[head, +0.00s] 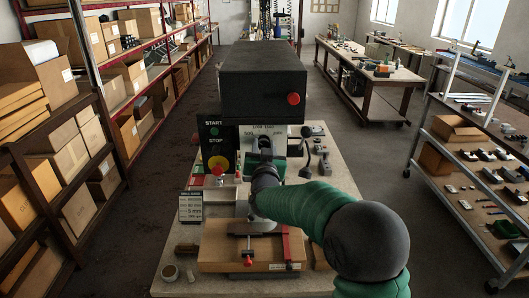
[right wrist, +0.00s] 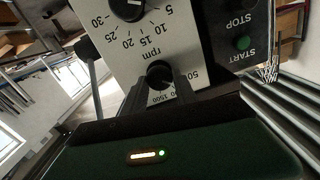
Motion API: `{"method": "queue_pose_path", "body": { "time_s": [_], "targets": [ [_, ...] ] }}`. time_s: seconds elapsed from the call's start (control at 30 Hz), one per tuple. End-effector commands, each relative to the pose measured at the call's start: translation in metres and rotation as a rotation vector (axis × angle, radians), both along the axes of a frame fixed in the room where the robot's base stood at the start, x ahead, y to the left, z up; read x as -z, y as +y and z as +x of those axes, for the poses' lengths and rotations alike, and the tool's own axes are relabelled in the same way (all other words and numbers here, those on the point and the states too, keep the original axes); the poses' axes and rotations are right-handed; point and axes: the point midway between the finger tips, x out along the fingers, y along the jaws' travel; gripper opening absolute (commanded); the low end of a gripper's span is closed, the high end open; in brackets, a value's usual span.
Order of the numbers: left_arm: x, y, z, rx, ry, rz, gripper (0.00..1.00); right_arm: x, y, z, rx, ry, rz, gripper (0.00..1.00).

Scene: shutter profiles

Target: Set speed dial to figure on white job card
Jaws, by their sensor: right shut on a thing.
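The speed dial (right wrist: 158,72) is a black round knob on the machine's pale front panel, below the printed word "rpm" in the right wrist view. My right gripper (right wrist: 160,84) is shut on it, its dark fingers on either side of the knob. Figures around it are partly covered; "1500" and a "50" show. The knob's pointer cannot be made out. In the head view my right gripper (head: 265,152) reaches the panel and hides the dial. A pale card with printed rows (head: 190,207) stands at the bench's left; its figures are too small to read. My left gripper is not in view.
A second dial (right wrist: 130,8) with a scale of figures sits beside the speed dial. The START and STOP panel (head: 215,140) with a red-and-yellow button is left of my gripper. A wooden board with a clamp (head: 250,252) lies in front. A lever (head: 307,150) stands right.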

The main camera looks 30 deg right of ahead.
Motion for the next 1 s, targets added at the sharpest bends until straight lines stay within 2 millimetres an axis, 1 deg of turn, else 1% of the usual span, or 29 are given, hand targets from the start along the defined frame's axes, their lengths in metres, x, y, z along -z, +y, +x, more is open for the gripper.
{"method": "queue_pose_path", "body": {
  "time_s": [0.03, 0.4, 0.7, 1.0],
  "targets": [
    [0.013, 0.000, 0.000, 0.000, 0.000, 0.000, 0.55, 0.005, -0.002, -0.001, 0.004, -0.021, 0.026, 0.00],
    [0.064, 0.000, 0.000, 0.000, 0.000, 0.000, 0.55, 0.007, -0.003, -0.001, 0.003, -0.197, 0.316, 0.00],
    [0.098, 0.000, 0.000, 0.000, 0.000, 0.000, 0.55, 0.007, -0.004, -0.002, 0.003, -0.345, 0.560, 0.00],
    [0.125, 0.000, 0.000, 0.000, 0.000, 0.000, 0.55, 0.006, -0.004, -0.002, 0.002, -0.487, 0.796, 0.00]
  ]
}}
